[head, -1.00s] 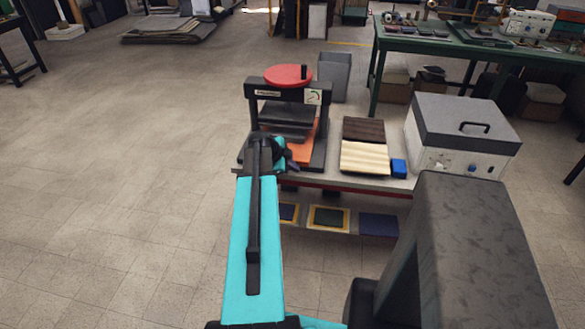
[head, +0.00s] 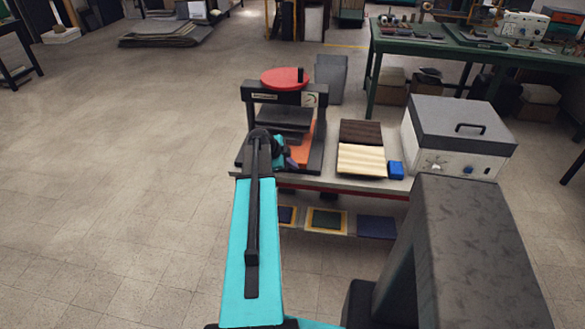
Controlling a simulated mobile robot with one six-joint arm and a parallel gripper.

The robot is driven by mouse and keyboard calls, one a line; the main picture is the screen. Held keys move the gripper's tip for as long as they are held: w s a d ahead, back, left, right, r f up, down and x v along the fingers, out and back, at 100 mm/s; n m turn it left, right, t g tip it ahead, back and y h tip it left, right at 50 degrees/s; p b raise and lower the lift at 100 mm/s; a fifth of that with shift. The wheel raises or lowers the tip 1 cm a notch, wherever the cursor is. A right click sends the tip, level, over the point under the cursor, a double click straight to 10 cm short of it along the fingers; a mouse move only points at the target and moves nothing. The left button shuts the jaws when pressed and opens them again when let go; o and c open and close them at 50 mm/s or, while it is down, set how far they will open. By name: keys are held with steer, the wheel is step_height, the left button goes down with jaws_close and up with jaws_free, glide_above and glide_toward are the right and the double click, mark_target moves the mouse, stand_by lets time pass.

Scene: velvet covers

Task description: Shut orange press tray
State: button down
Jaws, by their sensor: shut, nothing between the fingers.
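The press (head: 285,97) is a black frame with a red round handwheel on top, at the near left end of a grey bench. Its orange tray (head: 304,143) shows as a strip below the dark pressing plate, at the right of my arm's end. The left and front of the tray are hidden behind my wrist, so I cannot tell how far out it sits. My gripper (head: 290,162) is at the front of the press, beside or over the tray's near part. It is mostly hidden by my wrist and is shut and empty. Contact with the tray cannot be made out.
Right of the press lie a dark and a cream board (head: 361,160), a small blue block (head: 396,170) and a grey-lidded white box (head: 459,135). Framed panels (head: 326,219) lie on the lower shelf. A grey bin (head: 330,78) stands behind. The floor at left is clear.

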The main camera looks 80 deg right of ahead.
mark_target(296, 161)
steer(key=d+b, duration=0.1)
steer(key=d, duration=0.1)
steer(key=shift+w+d+f, duration=0.1)
steer(key=shift+d+f, duration=0.05)
steer(key=shift+d, duration=0.25)
steer(key=shift+d+r, duration=0.2)
steer(key=shift+a, duration=0.1)
steer(key=shift+a+f+b, duration=0.1)
steer(key=shift+a+b, duration=0.25)
steer(key=shift+b, duration=0.1)
steer(key=w+a+r+b, duration=0.3)
steer(key=a+r, duration=0.5)
steer(key=shift+a, duration=0.3)
steer(key=shift+w, duration=0.1)
stand_by(0.5)
